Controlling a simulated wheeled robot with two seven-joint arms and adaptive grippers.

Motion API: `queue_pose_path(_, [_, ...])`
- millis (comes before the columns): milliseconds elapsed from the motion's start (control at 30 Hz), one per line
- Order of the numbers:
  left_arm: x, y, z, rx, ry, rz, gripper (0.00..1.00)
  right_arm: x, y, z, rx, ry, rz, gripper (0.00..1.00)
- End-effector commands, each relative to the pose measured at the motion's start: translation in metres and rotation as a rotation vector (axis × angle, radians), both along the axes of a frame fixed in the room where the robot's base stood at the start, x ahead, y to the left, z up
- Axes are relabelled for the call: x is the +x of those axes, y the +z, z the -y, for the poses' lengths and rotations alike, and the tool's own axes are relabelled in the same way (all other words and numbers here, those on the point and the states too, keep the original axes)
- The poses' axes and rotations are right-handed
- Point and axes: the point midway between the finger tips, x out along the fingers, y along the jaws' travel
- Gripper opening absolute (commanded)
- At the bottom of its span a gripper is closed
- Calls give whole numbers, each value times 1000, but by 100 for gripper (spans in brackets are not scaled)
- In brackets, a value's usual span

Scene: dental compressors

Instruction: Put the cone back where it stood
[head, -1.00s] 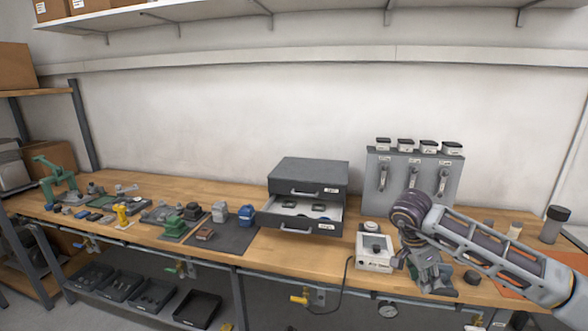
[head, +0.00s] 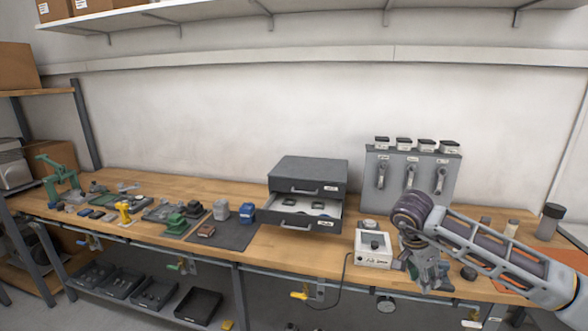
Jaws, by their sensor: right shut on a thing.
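My right gripper (head: 428,277) points down over the right part of the bench, just right of a white box with a dark knob (head: 374,247). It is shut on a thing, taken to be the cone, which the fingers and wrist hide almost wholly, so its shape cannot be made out. No cone can be made out standing elsewhere on the bench. My left gripper is out of view.
A dark drawer cabinet (head: 309,173) has its lower drawer (head: 287,218) open. A grey panel with levers (head: 378,190) stands behind my right wrist. A dark round piece (head: 468,272), small cylinders (head: 511,228) and a dark jar (head: 551,222) are at right, by an orange mat (head: 515,279).

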Motion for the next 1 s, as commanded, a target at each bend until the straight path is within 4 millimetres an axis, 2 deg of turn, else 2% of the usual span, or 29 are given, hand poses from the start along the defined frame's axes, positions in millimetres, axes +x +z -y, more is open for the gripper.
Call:
queue_pose_path(167, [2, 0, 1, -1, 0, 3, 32, 2, 0, -2, 0, 54, 2, 4])
queue_pose_path(633, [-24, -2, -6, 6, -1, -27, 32, 22, -3, -17, 1, 321, 1, 4])
queue_pose_path(833, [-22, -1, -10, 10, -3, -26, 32, 34, -4, -26, 1, 452, 1, 4])
queue_pose_path(1000, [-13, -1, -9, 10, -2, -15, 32, 44, -3, -34, 2, 562, 2, 4])
